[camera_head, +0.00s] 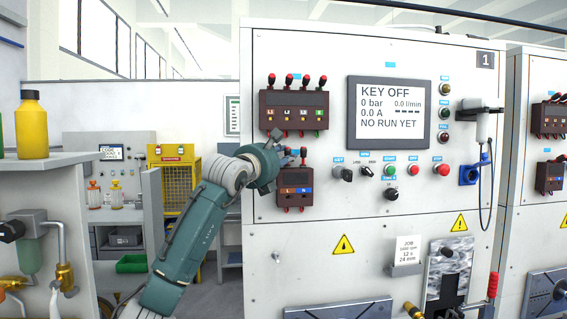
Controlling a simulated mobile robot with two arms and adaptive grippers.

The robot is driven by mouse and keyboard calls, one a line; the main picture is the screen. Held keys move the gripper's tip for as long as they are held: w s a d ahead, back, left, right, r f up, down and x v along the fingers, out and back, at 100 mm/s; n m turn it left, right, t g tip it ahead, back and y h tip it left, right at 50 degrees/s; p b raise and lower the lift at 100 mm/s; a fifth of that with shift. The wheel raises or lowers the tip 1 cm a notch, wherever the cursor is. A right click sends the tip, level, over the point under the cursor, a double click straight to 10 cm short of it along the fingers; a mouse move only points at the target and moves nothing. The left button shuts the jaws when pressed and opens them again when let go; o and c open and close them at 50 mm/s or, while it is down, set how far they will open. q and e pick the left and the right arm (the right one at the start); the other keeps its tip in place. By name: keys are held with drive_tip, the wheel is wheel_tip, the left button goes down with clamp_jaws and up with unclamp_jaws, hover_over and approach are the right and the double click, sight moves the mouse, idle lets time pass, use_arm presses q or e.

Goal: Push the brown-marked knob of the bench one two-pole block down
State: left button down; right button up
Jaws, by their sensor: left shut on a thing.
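The two-pole block (294,200) is a dark brown box on the bench one panel, with a brown-orange L mark and a blue N mark. The knob over the blue mark (303,152) stands up at its right. My left gripper (287,156) is at the top left of the block, where the brown-marked knob sits. It is shut on that knob, which my gripper and wrist mostly hide. My right gripper is not in view.
A larger block (293,125) with several raised knobs is just above my left gripper. The display (389,113) reads KEY OFF. A key switch (344,173) and push buttons are to the right. A yellow bottle (33,128) stands on a shelf at left.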

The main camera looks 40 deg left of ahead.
use_arm(q)
drive_tip(key=f+m+t+h+b, duration=0.1)
drive_tip(key=m+t+b, duration=0.1)
drive_tip(key=m+t, duration=0.1)
drive_tip(key=s+d+f+m+t+h+b, duration=0.1)
drive_tip(key=m+t+h+b, duration=0.1)
drive_tip(key=m+t+b, duration=0.1)
drive_tip(key=d+m+t+h+b, duration=0.1)
drive_tip(key=m+t+b, duration=0.1)
drive_tip(key=m+t, duration=0.1)
drive_tip(key=shift+s+f+m+h+b, duration=0.3)
drive_tip(key=shift+f+m+h+b, duration=0.1)
drive_tip(key=shift+m, duration=0.3)
drive_tip(key=shift+d+f+h, duration=0.1)
drive_tip(key=shift+h, duration=0.2)
drive_tip(key=c, duration=1.8)
unclamp_jaws()
drive_tip(key=shift+s, duration=0.1)
